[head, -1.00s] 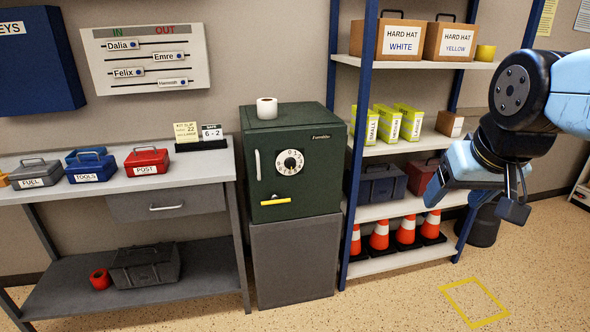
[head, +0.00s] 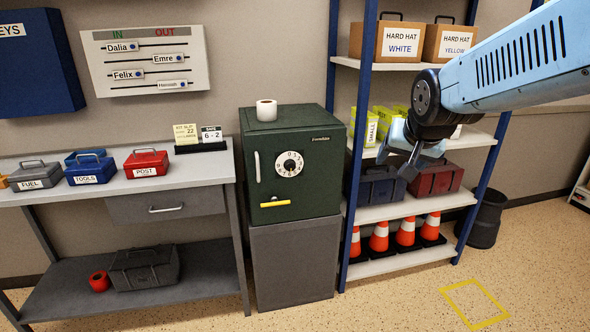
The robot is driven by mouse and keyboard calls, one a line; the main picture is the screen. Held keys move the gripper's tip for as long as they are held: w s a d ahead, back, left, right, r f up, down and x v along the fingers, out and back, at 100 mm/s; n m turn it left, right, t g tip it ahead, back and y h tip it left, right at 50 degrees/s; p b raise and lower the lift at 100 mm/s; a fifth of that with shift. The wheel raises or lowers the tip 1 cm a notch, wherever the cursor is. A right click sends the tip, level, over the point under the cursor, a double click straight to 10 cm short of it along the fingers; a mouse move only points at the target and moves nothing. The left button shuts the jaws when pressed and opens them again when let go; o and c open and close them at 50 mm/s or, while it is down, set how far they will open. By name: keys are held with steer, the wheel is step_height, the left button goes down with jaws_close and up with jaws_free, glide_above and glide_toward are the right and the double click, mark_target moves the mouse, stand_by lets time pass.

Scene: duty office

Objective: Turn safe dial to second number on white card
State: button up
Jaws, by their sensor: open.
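The green safe (head: 318,160) stands on a grey pedestal in the middle of the head view, its door shut. Its round white dial (head: 289,164) has a dark knob; the exact number it points to is too small to tell. A yellow handle (head: 275,204) lies level below the dial. The white card (head: 211,134) reads "6 - 2" and stands in a black holder on the bench, beside a yellowish slip (head: 186,134). My gripper (head: 398,166) is open and empty, right of the safe and in front of the shelves, apart from the dial.
A roll of tape (head: 266,110) sits on top of the safe. The blue-posted shelf (head: 398,212) on the right holds hat boxes, yellow boxes, toolboxes and traffic cones. The bench (head: 205,172) stands at left.

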steer(key=w+a+f+m+t+y, duration=0.1)
steer(key=w+a+f, duration=0.15)
steer(key=w, duration=0.35)
steer(key=w+a+f+m+t, duration=0.1)
steer(key=w+a+f+m, duration=0.15)
steer(key=w, duration=0.35)
steer(key=m+t+y, duration=0.4)
steer(key=m+t, duration=0.3)
steer(key=m, duration=0.8)
glide_toward(292, 168)
steer(key=x, duration=0.9)
steer(key=shift+w+a, duration=0.15)
steer(key=shift+w, duration=0.15)
